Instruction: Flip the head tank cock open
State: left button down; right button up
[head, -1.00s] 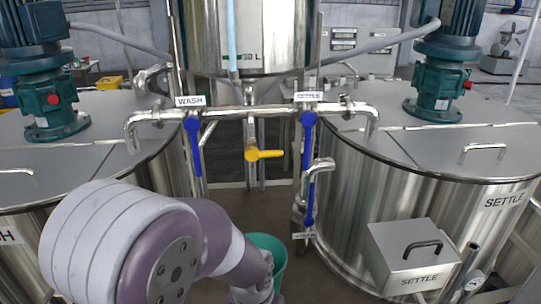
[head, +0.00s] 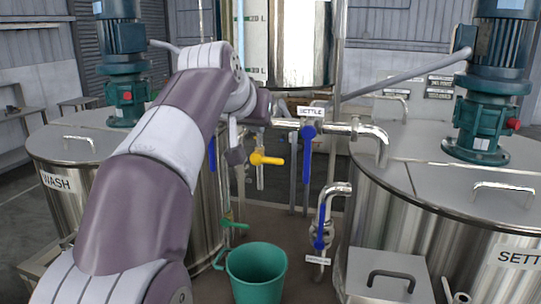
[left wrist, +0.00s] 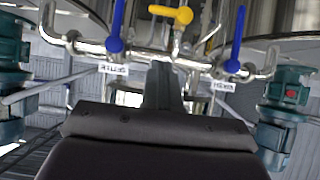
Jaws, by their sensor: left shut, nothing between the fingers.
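The yellow cock handle (head: 267,159) is on the pipework below the steel head tank (head: 300,45). It lies nearly level and points right in the head view. It also shows at the top of the left wrist view (left wrist: 170,14), which looks upside down. My left gripper (head: 237,157) is shut and empty, just left of the yellow handle in the head view; I cannot tell whether they touch. Its narrow shut fingers (left wrist: 162,85) point toward the pipework in the wrist view. My forearm hides the WASH side of the pipe. My right gripper is out of view.
The blue SETTLE lever (head: 307,152) hangs down right of the yellow handle, with another blue lever (head: 212,155) on the left. A lower blue lever (head: 320,228), a green bucket (head: 257,275) and the SETTLE tank (head: 400,200) stand close by.

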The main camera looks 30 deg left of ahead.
pick_arm(q)
jog(key=p, duration=0.4)
send_over(271, 161)
jog(key=s, duration=0.2)
notch_tip(271, 161, down, 6)
jog(key=r, duration=0.1)
jog(key=f, duration=0.4)
jog(key=shift+w+d+f, duration=0.15)
jog(key=shift+d+f, duration=0.1)
jog(key=shift+d, duration=0.1)
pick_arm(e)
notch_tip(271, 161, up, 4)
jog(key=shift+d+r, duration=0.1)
pick_arm(q)
jog(key=shift+d+f+b, duration=0.15)
jog(key=shift+f+b, duration=0.1)
jog(key=shift+b, duration=0.15)
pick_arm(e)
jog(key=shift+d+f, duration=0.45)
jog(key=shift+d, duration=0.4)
